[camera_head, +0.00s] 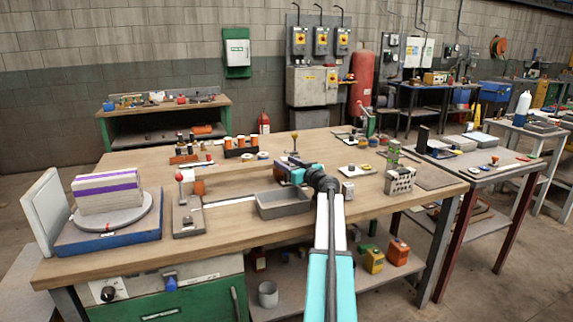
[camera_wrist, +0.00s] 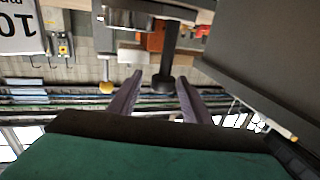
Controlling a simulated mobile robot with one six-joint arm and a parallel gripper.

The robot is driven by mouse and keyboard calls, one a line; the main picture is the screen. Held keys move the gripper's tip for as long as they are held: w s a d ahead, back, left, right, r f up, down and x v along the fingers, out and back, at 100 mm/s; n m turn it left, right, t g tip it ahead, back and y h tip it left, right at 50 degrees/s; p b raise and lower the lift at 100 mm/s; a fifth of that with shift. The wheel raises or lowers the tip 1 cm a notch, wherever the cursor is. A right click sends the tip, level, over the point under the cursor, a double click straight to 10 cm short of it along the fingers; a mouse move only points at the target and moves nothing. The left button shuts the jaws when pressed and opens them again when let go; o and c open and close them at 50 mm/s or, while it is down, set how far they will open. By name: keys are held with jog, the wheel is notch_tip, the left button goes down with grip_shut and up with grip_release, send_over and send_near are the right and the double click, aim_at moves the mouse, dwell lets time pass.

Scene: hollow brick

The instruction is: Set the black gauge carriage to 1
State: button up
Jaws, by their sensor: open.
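In the wrist view, which is upside down, a black stem with a round black cap (camera_wrist: 164,80) shows between and beyond my fingertips; it looks like part of the black gauge carriage, but I cannot be sure. My gripper (camera_wrist: 159,76) is open, with one finger on each side of the stem in the picture. I see no contact. In the head view my gripper (camera_head: 291,174) is low over the middle of the workbench, behind the grey bin. My arm and wrist hide much there, and I cannot make out the carriage. A white plate with a large 10 (camera_wrist: 22,30) shows upside down at the wrist view's left edge.
A grey bin (camera_head: 283,204) stands just in front of my gripper. A lever with a red ball (camera_head: 180,178) stands on a plate to the left. A yellow-knobbed lever (camera_head: 294,143) stands behind. A perforated block (camera_head: 400,180) is to the right.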

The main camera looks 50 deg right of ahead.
jog(key=s+a, duration=0.2)
jog(key=s, duration=1.1)
jog(key=shift+s+a+b, duration=0.3)
jog(key=shift+a+b, duration=0.05)
